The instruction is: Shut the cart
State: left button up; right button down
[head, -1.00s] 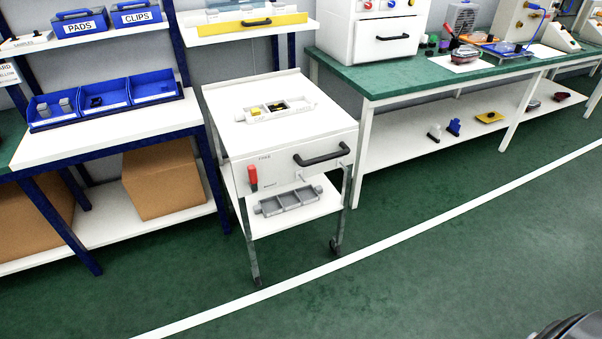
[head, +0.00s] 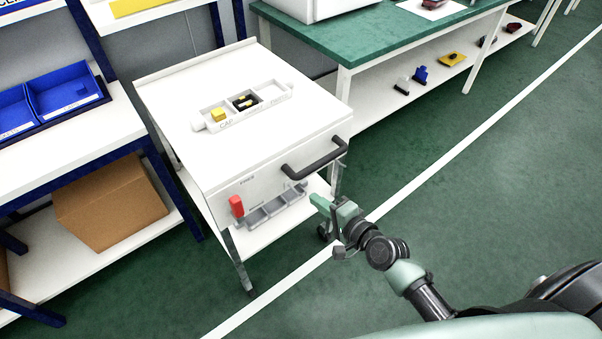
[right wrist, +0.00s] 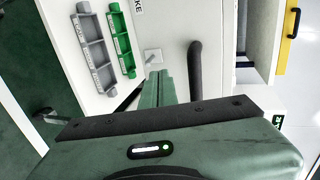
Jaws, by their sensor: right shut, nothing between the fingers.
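The white cart (head: 185,88) stands in the middle of the head view. Its front panel carries a dark bar handle (head: 315,165) and a red grip (head: 236,206). I cannot tell whether a gap is left behind the front panel. My right gripper (head: 315,199) is shut and empty, in front of the panel's right side and below the handle. In the right wrist view its closed fingers (right wrist: 162,80) point toward the panel, beside the dark handle (right wrist: 195,65) and close to a small metal fitting (right wrist: 152,55). Contact is not clear. My left gripper is not in view.
A tray with a yellow part (head: 218,115) lies on the cart top. A grey tray (head: 270,207) lies on the lower shelf; a green tray (right wrist: 120,40) shows beside it in the wrist view. A blue-framed bench and green-topped table (head: 330,45) flank the cart. The front floor is clear.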

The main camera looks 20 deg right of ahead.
aim_at(290, 180)
jog(key=x, duration=0.8)
jog(key=shift+w+a+b, duration=0.15)
jog(key=shift+w+b, duration=0.15)
jog(key=shift+w+a+f, duration=0.1)
jog(key=shift+w+a, duration=0.05)
jog(key=shift+w, duration=0.25)
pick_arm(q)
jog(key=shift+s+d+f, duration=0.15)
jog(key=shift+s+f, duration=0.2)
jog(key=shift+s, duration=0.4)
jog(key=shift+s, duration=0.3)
